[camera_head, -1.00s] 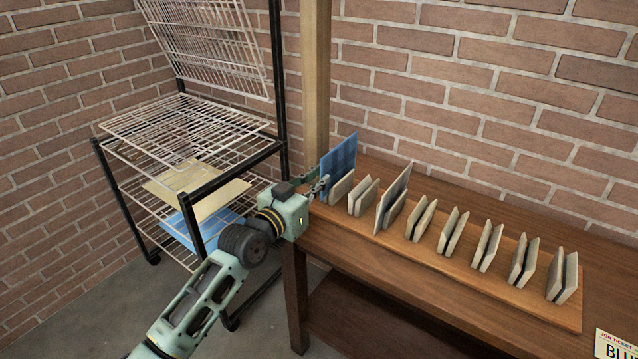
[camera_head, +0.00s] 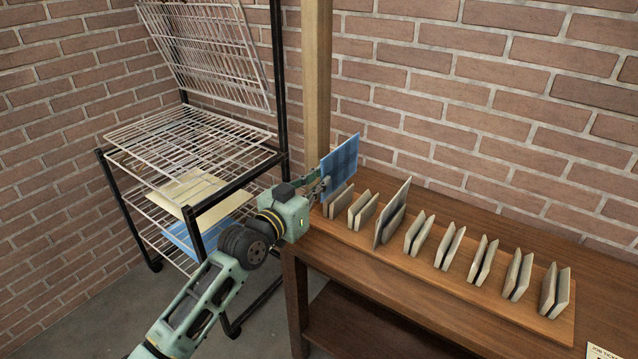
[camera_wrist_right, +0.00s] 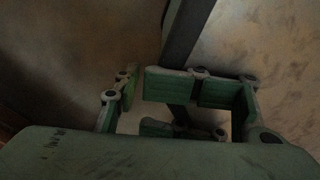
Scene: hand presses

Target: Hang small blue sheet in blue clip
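A small blue sheet (camera_head: 341,163) stands upright at the left end of the wooden rack in the head view. My left gripper (camera_head: 325,184) is shut on its lower left part and holds it just above the leftmost rack slot. The rack (camera_head: 400,256) carries a row of beige paired plates; none of them looks blue, so I cannot pick out a blue clip. The sheet's lower edge is partly hidden by the fingers and plates. My right gripper (camera_wrist_right: 139,88) shows only in the dark right wrist view, with no sheet visible at its fingers.
A wire shelf cart (camera_head: 190,140) stands at the left, with a yellow sheet (camera_head: 182,188) and a blue sheet (camera_head: 190,236) on its shelves. A grey sheet (camera_head: 391,208) stands in the third rack slot. A job ticket (camera_head: 600,353) lies at the table's lower right.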

